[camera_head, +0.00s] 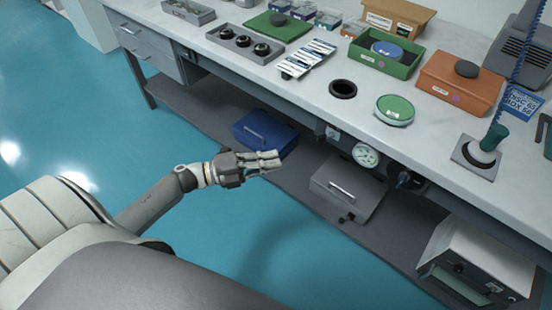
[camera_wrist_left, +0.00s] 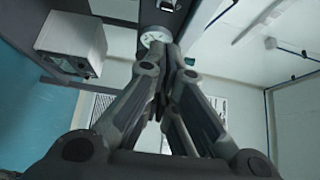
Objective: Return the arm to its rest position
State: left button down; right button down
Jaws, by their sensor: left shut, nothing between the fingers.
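My left gripper (camera_head: 266,162) reaches in from the left in the head view. It is held in the air over the floor, in front of the workbench and below the level of its top. Its fingers point right and are shut with nothing between them. In the left wrist view the gripper (camera_wrist_left: 172,55) shows with its fingers brought together at the tips. My right gripper does not show in either view.
The workbench (camera_head: 300,80) carries trays, a green bin (camera_head: 385,64), an orange bin (camera_head: 459,85) and small parts. A blue toolbox (camera_head: 262,132), a grey case (camera_head: 347,188) and a white instrument (camera_head: 480,255) sit on the lower shelf. The teal floor (camera_head: 230,240) is clear.

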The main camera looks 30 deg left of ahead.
pick_arm(q)
jog(key=shift+f, duration=0.1)
dwell(0.3)
jog(key=s+a+f+n+g+y+p, duration=0.1)
jog(key=s+a+f+n+y, duration=0.25)
jog(key=f+n+y, duration=0.65)
jog(key=s+a+f+n+y+p, duration=0.1)
jog(key=s+a+f+n+p, duration=0.4)
jog(key=f, duration=1.2)
jog(key=s+d+f+n+g, duration=0.3)
jog(key=s+f, duration=0.2)
jog(key=s, duration=0.5)
jog(key=s+d+f+n+g+y+b, duration=0.1)
jog(key=s+d+f+n+g, duration=0.2)
jog(key=s, duration=0.6)
jog(key=s+d+f+n+g+y, duration=0.1)
jog(key=s+d+f+n+g, duration=0.2)
jog(key=s+f, duration=0.5)
jog(key=s+d+g, duration=0.1)
jog(key=s+d, duration=0.1)
jog(key=shift+s+n+g, duration=0.3)
jog(key=shift+s, duration=0.05)
